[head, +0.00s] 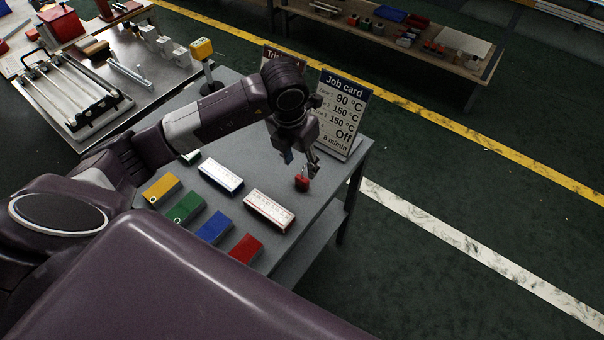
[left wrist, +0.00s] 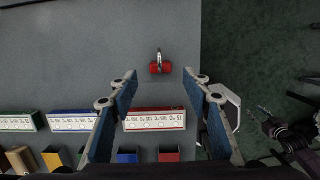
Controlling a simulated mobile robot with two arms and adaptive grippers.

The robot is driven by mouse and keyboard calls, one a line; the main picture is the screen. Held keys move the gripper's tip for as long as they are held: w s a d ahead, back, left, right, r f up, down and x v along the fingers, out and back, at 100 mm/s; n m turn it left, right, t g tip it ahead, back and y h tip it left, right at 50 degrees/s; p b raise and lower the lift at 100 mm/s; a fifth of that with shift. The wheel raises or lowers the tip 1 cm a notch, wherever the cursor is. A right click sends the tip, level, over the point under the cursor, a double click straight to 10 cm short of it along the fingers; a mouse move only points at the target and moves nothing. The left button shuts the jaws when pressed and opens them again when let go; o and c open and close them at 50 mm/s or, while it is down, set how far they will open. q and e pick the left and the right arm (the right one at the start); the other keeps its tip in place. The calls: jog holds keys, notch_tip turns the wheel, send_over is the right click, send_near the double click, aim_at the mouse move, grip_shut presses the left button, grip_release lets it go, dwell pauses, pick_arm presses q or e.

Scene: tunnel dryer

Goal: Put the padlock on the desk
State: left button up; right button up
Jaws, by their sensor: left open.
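The red padlock (head: 302,183) lies on the grey desk top (head: 330,215), near its right edge. In the left wrist view the padlock (left wrist: 160,69) shows its red body and metal shackle, just beyond the fingertips and centred between them. My left gripper (head: 301,164) is above the padlock with its fingers pointing down. In the left wrist view its blue-padded fingers (left wrist: 159,78) are spread apart with nothing between them. I cannot tell the exact height of the fingertips over the padlock.
A job card (head: 343,112) stands behind my left gripper, with another sign (head: 280,56) beside it. White boxes (head: 270,211) and yellow, green, blue and red blocks (head: 246,249) lie nearer me. Open floor (head: 450,260) is right of the desk.

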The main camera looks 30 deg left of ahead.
pick_arm(q)
jog(key=shift+s+r, duration=0.2)
jog(key=shift+r, duration=0.9)
jog(key=shift+s+r, duration=0.15)
jog(key=shift+r, duration=0.9)
